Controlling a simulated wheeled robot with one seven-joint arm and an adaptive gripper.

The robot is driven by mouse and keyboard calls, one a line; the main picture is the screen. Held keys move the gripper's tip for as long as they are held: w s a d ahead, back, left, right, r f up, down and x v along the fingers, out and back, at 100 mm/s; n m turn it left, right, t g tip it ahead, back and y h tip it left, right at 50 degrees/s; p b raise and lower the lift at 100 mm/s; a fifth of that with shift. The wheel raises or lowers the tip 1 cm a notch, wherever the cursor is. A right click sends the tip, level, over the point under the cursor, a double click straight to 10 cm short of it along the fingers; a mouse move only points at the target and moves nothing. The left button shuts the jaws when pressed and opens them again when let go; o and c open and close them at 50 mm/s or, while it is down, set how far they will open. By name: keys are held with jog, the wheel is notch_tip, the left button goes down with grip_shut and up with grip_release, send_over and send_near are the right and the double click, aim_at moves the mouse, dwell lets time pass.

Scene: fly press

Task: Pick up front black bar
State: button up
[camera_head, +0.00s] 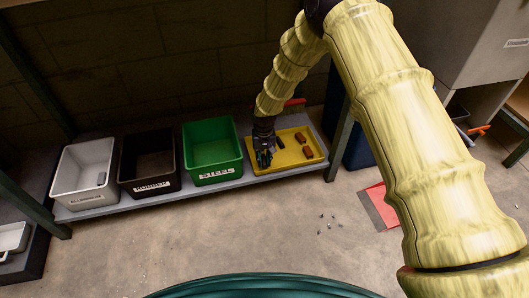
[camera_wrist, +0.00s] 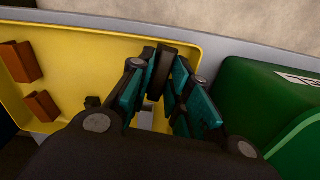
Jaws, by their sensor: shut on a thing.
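My gripper (camera_head: 264,158) is down at the left part of the yellow tray (camera_head: 262,167), at the right end of the low shelf. In the wrist view my gripper's teal fingers (camera_wrist: 163,66) are shut on a dark bar (camera_wrist: 161,72), the front black bar, near the tray wall. The bar stands out between the fingertips; its lower part is hidden by the fingers. In the head view it cannot be told apart from the gripper. Another black piece (camera_head: 280,143) lies in the tray beside the gripper, and a small dark piece (camera_wrist: 93,102) shows in the wrist view.
Two brown blocks (camera_head: 300,138) (camera_head: 307,152) lie at the tray's right. A green bin (camera_head: 212,171) stands close on the left, then a black bin (camera_head: 149,186) and a white bin (camera_head: 83,198). A shelf post (camera_head: 338,140) stands at the right.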

jog(key=s+r+p, duration=0.1)
jog(key=s+p, duration=0.4)
jog(key=s, duration=0.8)
jog(key=shift+s+r, duration=0.2)
